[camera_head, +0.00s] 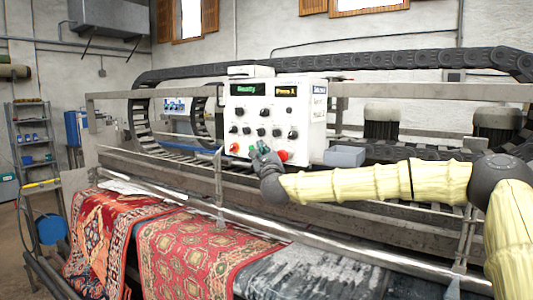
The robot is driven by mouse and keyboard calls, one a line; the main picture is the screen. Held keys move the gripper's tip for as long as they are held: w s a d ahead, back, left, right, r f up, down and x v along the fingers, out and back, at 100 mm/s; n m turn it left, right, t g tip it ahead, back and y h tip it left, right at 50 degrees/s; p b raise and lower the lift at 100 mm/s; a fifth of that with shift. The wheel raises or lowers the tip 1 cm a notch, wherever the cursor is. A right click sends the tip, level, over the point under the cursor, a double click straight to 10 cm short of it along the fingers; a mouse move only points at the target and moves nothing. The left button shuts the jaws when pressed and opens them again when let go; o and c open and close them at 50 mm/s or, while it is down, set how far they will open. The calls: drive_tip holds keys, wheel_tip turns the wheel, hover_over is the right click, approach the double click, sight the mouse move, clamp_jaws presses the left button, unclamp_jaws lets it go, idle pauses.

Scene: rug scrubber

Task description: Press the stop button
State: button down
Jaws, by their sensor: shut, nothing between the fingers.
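The white control panel (240,108) stands at the middle of the machine, with two small lit displays at its top and several black knobs below. On its bottom row are a small red button (234,148) at the left and a larger red button (283,155) at the right. I cannot read which is marked stop. My gripper (259,150) is shut and empty, its tips in front of the panel's lower edge between the two red buttons. A green spot (252,149) shows beside the tips. I cannot tell whether the tips touch the panel.
A long metal rail (345,253) runs below the panel, with a thin upright post (219,185) left of my gripper. A grey box (345,156) sits right of the panel. Patterned rugs (185,250) lie in front. A shelf (35,145) stands far left.

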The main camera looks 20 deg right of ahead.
drive_tip(key=shift+s+a+b, duration=0.4)
drive_tip(key=shift+a, duration=0.1)
drive_tip(key=shift+f, duration=0.1)
drive_tip(key=s+a+b, duration=0.1)
drive_tip(key=a, duration=0.1)
drive_tip(key=s+a+b, duration=0.1)
drive_tip(key=s+a, duration=0.1)
drive_tip(key=shift+b, duration=0.3)
idle(0.9)
